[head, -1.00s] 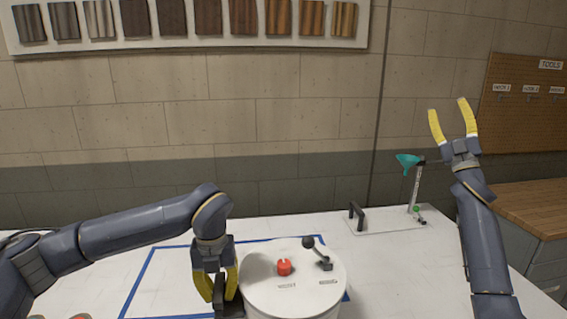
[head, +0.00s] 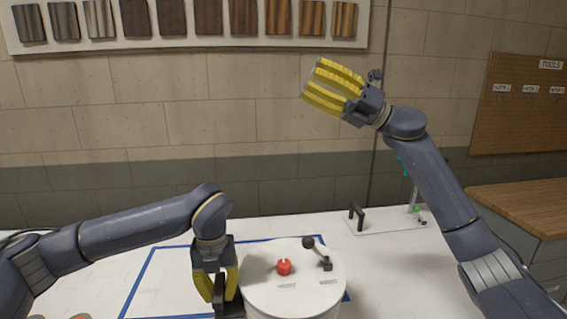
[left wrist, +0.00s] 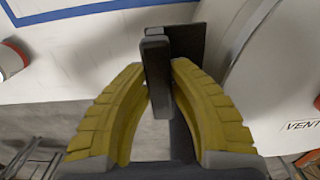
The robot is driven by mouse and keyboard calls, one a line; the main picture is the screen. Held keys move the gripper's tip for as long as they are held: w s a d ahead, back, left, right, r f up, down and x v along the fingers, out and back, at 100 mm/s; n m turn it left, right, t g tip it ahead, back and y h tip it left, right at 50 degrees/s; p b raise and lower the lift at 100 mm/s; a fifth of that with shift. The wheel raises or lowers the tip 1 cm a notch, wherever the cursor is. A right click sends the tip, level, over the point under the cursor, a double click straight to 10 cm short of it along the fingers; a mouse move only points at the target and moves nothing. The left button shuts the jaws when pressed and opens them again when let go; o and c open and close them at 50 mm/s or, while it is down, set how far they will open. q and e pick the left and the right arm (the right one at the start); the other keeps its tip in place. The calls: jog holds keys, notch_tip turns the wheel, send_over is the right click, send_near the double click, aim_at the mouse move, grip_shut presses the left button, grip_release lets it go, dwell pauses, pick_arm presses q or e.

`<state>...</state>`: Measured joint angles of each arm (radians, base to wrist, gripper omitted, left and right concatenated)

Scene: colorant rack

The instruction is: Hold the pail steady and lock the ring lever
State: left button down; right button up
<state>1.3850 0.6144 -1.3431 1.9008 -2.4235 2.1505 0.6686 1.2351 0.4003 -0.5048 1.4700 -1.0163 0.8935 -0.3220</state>
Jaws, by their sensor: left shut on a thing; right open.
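The white pail (head: 300,299) stands on the table at the front middle. Its lid carries a red cap (head: 284,267) and a dark lever with a round black knob (head: 308,242). My left gripper (head: 217,301) is at the pail's left side. In the left wrist view its yellow fingers are shut on a black handle (left wrist: 158,70) beside the pail wall (left wrist: 285,75). My right gripper (head: 312,80) is open and empty, raised high above and behind the pail, fingers pointing left.
Blue tape (head: 140,279) marks an area on the white table around the pail. A plate with a black bracket (head: 357,215) and a stand with a green funnel, partly hidden by my right arm, is at the back right. A wooden counter (head: 525,205) lies beyond.

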jog(key=s+a+f+n+g+h, duration=0.4)
jog(key=s+a+n, duration=0.1)
jog(key=a, duration=0.4)
jog(key=n+t+h, duration=0.2)
jog(key=n+h, duration=0.4)
jog(key=h, duration=1.3)
send_over(309, 237)
jog(key=a, duration=0.1)
notch_tip(309, 237, down, 21)
jog(key=shift+r, duration=0.1)
jog(key=shift+d+f, duration=0.2)
jog(key=shift+d, duration=0.25)
jog(key=shift+f, duration=4.95)
jog(key=shift+o, duration=0.3)
